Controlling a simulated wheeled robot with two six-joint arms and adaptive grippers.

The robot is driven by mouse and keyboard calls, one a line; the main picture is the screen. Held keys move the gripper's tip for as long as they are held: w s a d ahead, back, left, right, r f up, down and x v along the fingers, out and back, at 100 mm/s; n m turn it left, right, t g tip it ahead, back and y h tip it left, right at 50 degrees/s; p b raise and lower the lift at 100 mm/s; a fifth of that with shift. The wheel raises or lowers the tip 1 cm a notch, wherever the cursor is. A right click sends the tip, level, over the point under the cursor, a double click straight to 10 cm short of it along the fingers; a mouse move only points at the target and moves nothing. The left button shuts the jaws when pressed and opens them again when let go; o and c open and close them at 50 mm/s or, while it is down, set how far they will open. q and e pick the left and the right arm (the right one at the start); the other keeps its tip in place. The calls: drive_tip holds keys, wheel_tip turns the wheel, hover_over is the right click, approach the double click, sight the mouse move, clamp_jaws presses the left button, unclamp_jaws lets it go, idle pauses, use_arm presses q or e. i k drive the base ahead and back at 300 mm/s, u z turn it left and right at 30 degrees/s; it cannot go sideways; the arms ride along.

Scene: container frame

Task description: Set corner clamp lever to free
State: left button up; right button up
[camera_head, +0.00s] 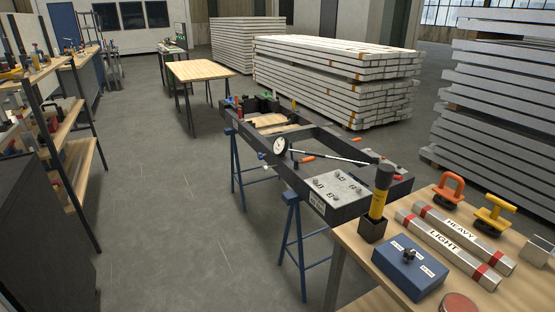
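A dark container frame (296,178) rests on blue trestles in the middle of the view. I cannot tell for sure which part is the corner clamp lever. A small orange-red handle (307,159) sits on the frame, and another orange-tipped piece (398,177) shows at its right corner. A metal plate with several bolts (340,186) lies at the near corner. A round white dial (281,145) with a long rod stands on the frame. Green and red parts show at the far end, too small to make out. Neither of my grippers is in view.
A wooden table (350,262) at the lower right holds a blue box with a black knob (409,268), LIGHT (440,249) and HEAVY (466,236) bars, and a yellow-black tool in a holder (378,205). Shelves (62,150) line the left. The floor (160,200) between is clear.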

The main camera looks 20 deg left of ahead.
sight(296, 162)
drive_tip(key=u, duration=1.95)
drive_tip(key=i, duration=2.7)
drive_tip(key=z, duration=3.6)
drive_tip(key=i, duration=0.4)
drive_tip(key=z, duration=0.25)
